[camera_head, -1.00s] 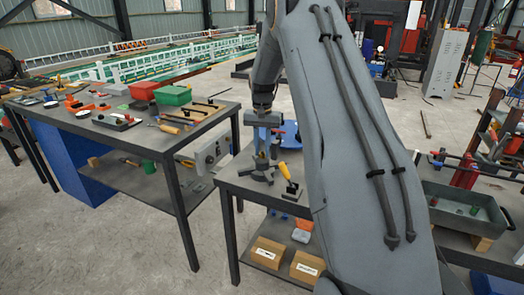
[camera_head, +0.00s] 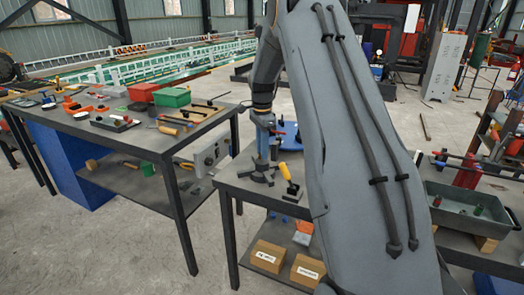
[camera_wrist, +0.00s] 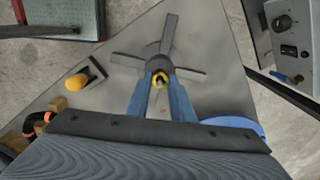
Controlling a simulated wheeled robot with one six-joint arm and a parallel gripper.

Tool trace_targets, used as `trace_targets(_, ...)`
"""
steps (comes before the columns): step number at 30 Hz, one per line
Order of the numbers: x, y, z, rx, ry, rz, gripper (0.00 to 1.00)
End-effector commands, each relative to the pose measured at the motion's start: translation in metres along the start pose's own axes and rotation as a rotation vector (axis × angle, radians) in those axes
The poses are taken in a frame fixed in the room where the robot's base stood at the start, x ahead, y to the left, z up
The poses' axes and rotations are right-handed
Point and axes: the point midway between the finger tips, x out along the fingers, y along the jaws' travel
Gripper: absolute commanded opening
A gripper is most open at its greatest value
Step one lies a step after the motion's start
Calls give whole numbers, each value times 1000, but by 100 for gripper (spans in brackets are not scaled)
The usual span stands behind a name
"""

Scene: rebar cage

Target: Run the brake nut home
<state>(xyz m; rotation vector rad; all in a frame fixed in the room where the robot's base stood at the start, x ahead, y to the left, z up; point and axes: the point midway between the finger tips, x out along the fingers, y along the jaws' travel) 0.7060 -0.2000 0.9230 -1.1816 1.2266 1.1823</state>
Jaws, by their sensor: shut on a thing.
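A dark hub with flat arms spread like a cross (camera_wrist: 160,57) stands on the small grey table; it also shows in the head view (camera_head: 254,177). A small yellow round piece with a dark centre, apparently the brake nut (camera_wrist: 159,78), sits at the hub's middle. My gripper (camera_wrist: 161,88) points down over the hub, its two blue fingers shut on this yellow piece. In the head view my gripper (camera_head: 263,152) is seen nearly side-on and hides the nut. I cannot tell how far down the nut sits.
A yellow-handled item on a dark base (camera_wrist: 77,82) stands beside the hub. A blue round thing (camera_wrist: 232,124) lies on the other side. A larger workbench (camera_head: 150,140) with tools, a red box and a green box (camera_head: 172,96) stands to the left. A grey tray (camera_head: 465,205) is at right.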

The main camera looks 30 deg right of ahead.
Motion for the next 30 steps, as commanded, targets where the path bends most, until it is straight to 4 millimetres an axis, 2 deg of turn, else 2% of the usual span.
trace_targets(18, -1, -1, 0, 571, 0, -3, 0)
trace_targets(30, -2, -1, 0, 817, 0, -3, 0)
